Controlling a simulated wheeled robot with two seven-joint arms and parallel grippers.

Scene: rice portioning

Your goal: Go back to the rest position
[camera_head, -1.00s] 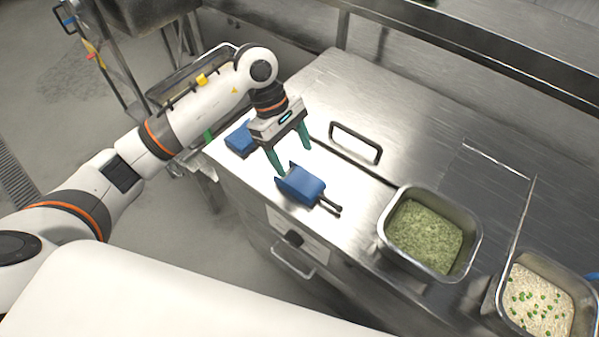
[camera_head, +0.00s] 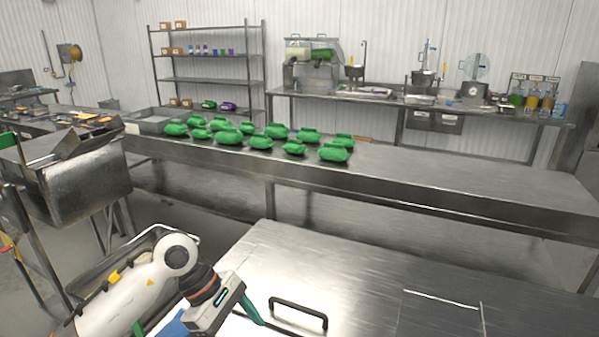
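My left gripper (camera_head: 226,322) is at the bottom left, over the near steel counter (camera_head: 340,270). One green finger shows at the outer right end of its palm, so it stands open. The other finger is below the picture edge. My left arm's white forearm comes in from the bottom left. Part of a blue scoop (camera_head: 174,325) shows beside the gripper, apparently on the counter. Whether they touch is hidden. My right gripper is not in view.
A black handle (camera_head: 298,312) stands on the near counter, right of the gripper. A long steel table (camera_head: 450,187) with several green bags (camera_head: 335,153) runs behind. A steel bin (camera_head: 85,180) stands at the left. The right part of the near counter is clear.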

